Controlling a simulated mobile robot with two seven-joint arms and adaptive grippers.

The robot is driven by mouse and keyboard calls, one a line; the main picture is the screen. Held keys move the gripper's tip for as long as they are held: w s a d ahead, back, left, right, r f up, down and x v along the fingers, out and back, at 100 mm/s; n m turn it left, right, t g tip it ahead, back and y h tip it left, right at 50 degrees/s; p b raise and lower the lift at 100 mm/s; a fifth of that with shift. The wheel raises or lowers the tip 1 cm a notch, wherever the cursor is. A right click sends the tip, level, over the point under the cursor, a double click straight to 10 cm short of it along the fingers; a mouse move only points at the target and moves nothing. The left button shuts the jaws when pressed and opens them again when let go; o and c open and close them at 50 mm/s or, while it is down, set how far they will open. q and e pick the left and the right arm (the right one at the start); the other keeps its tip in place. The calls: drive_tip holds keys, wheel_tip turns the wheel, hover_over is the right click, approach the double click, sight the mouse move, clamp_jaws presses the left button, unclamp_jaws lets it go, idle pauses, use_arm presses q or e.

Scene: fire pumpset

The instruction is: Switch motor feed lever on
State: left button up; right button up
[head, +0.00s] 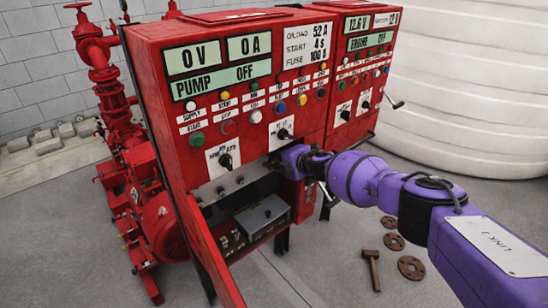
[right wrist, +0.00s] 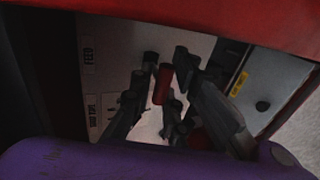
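The red pump cabinet (head: 230,100) stands in the head view, its displays reading 0 V, 0 A and PUMP OFF. My right arm reaches from the right to the opening below the panel. In the right wrist view, my right gripper (right wrist: 168,80) has its dark fingers apart. A red lever handle (right wrist: 163,85) shows between the fingertips, with gaps on both sides; contact is not visible. In the head view the fingers and this handle are hidden or too dark to tell. My left gripper is not in view.
A grey box (head: 262,216) sits low in the cabinet. The open red door (head: 212,255) stands at the front left. Red piping and a pump (head: 150,210) are at left. A hammer (head: 372,268) and rusty discs (head: 411,267) lie on the floor.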

drive_tip(key=o, duration=0.4)
drive_tip(key=shift+f, duration=0.35)
drive_tip(key=shift+c, duration=0.2)
drive_tip(key=shift+r, duration=0.3)
drive_tip(key=shift+a+r, duration=0.1)
drive_tip(key=v, duration=1.2)
